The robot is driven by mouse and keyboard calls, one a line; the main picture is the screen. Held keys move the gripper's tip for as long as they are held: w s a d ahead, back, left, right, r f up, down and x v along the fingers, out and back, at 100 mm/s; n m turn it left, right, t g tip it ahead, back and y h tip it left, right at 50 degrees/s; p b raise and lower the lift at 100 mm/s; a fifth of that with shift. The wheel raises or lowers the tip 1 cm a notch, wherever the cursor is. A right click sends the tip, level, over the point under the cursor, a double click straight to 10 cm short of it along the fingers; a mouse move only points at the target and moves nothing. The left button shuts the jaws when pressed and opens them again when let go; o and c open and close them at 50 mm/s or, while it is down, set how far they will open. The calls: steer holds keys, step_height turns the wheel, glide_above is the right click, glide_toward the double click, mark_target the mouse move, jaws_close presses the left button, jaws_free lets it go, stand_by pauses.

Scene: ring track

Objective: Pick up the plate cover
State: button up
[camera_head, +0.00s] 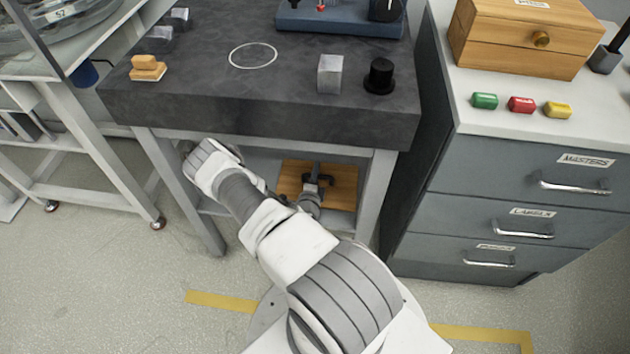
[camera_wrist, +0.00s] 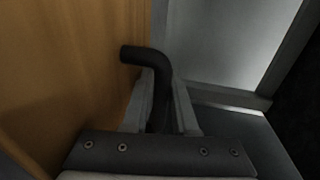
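The plate cover is most likely the wooden board (camera_head: 343,187) on the shelf under the dark stone table; I infer this from its black handle. In the wrist view its wooden face (camera_wrist: 60,80) fills the left side, and the bent black handle (camera_wrist: 143,55) stands out from it. My gripper (camera_head: 316,186) is at the handle in the head view. In the wrist view my gripper (camera_wrist: 163,95) has one finger on each side of the handle, with no clear gap. The fingertips are partly hidden by the handle.
The stone table (camera_head: 250,105) overhangs the board, and its legs (camera_head: 378,190) stand at either side. A grey drawer cabinet (camera_head: 500,190) is close on the right and a wheeled rack (camera_head: 90,130) on the left. The floor in front is clear around my base.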

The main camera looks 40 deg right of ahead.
steer(key=shift+w+d+f, duration=0.1)
steer(key=shift+w+d, duration=0.2)
steer(key=shift+d, duration=0.1)
jaws_close()
stand_by(1.3)
